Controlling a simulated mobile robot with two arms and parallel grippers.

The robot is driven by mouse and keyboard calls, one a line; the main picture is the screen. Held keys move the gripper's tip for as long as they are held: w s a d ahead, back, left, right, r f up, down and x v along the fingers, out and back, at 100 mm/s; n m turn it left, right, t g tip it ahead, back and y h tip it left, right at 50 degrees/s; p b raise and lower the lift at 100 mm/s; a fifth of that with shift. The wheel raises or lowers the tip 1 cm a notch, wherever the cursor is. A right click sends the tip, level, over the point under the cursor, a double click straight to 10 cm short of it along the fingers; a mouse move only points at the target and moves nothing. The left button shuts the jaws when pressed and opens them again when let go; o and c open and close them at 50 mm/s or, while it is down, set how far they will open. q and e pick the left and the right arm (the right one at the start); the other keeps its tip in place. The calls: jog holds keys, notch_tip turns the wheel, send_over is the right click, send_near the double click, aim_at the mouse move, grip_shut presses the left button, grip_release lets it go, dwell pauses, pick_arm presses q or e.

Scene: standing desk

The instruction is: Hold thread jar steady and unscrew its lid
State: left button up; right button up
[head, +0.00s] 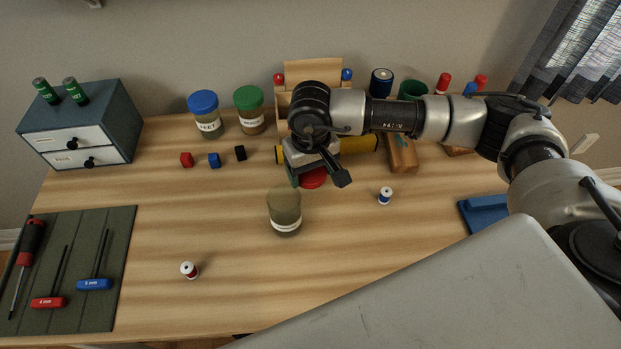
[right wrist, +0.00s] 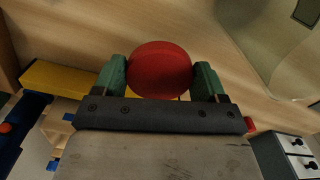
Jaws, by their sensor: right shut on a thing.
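The thread jar (head: 285,212), a murky see-through jar with a pale label band, stands upright on the desk in the middle of the head view, with no lid on it. My right gripper (head: 317,180) is just behind and to the right of the jar's top. It is shut on the red lid (head: 312,178), apart from the jar. The right wrist view shows the red lid (right wrist: 159,70) between both green fingertips, and what looks like the jar (right wrist: 272,38) at the upper right. My left gripper is not in view, and nothing visibly holds the jar.
Blue-lidded (head: 205,115) and green-lidded (head: 249,111) jars stand at the back. A drawer box (head: 115,120) is at back left, and a tool mat (head: 122,260) at front left. Thread spools lie at front left (head: 189,270) and right (head: 385,196). The wood around the jar is clear.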

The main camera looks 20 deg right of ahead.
aim_at(311, 185)
notch_tip(311, 185, down, 4)
jog(key=shift+r, duration=0.1)
jog(key=shift+f, duration=0.4)
jog(key=o, duration=1)
jog(key=shift+s, duration=0.1)
